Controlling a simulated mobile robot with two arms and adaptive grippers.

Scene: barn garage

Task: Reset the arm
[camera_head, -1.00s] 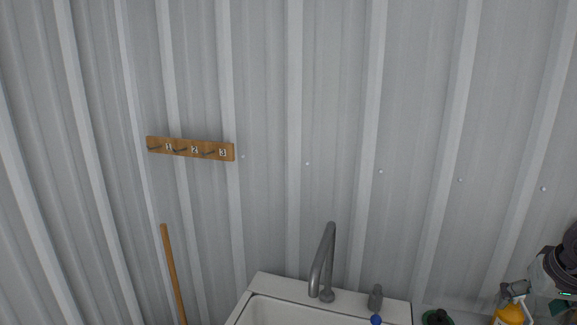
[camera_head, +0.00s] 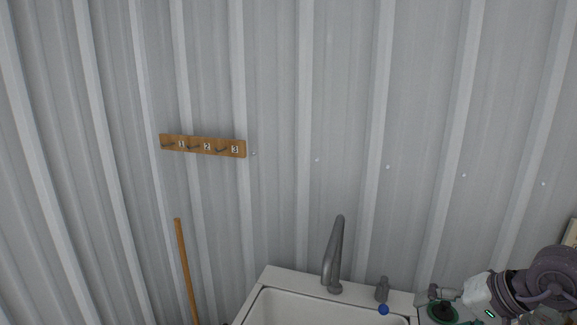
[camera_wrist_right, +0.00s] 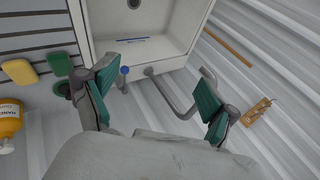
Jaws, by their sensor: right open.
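My right arm comes in at the lower right of the head view, and its gripper (camera_head: 448,304) is over the area right of the sink. In the right wrist view the gripper (camera_wrist_right: 155,75) is open, with its two teal-padded fingers wide apart and nothing held between them. The grey faucet (camera_wrist_right: 172,98) and part of the sink show beyond and between the fingers; contact is not visible. My left gripper is not in view.
The white sink (camera_head: 262,305) with its faucet (camera_head: 334,255) stands against the corrugated wall. A hook rack (camera_head: 203,146) hangs left, above a wooden pole (camera_head: 186,270). The wrist view shows a yellow sponge (camera_wrist_right: 19,71), green sponge (camera_wrist_right: 60,64) and orange bottle (camera_wrist_right: 8,120).

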